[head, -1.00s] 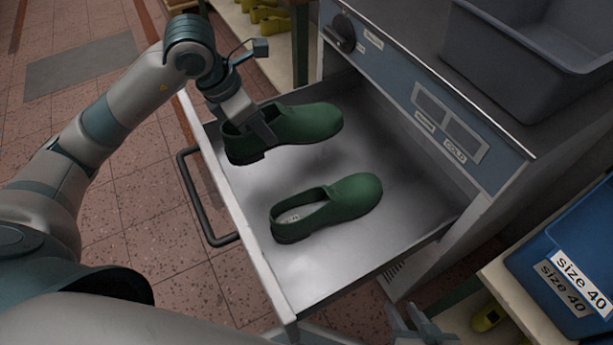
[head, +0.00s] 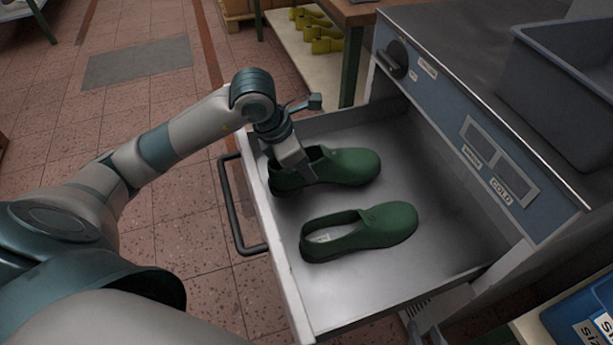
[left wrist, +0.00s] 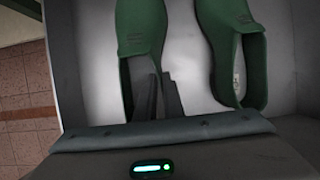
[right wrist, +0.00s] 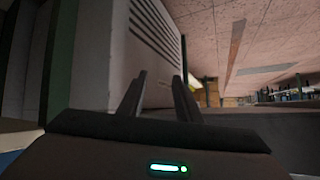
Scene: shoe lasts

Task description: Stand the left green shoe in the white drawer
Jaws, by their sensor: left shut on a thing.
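The open white drawer (head: 272,235) holds two green shoes. My left gripper (head: 300,170) is shut on the rear side wall of the farther green shoe (head: 348,165), which is sole down with its toe to the right. It looks to be on or very close to the drawer floor. The other green shoe (head: 375,230) stands upright nearer me, parallel to it and apart. In the left wrist view the held shoe (left wrist: 141,30) is at left and the other shoe (left wrist: 236,35) at right. My right gripper (right wrist: 157,85) is open and empty, outside the drawer beside the cabinet.
The drawer's dark handle (head: 240,205) sticks out on the left. A grey bin (head: 560,90) stands on the cabinet top. A blue box (head: 575,320) is at lower right. Bare drawer floor (head: 440,245) lies right of the shoes. Yellow shoe lasts (head: 325,35) sit on a shelf behind.

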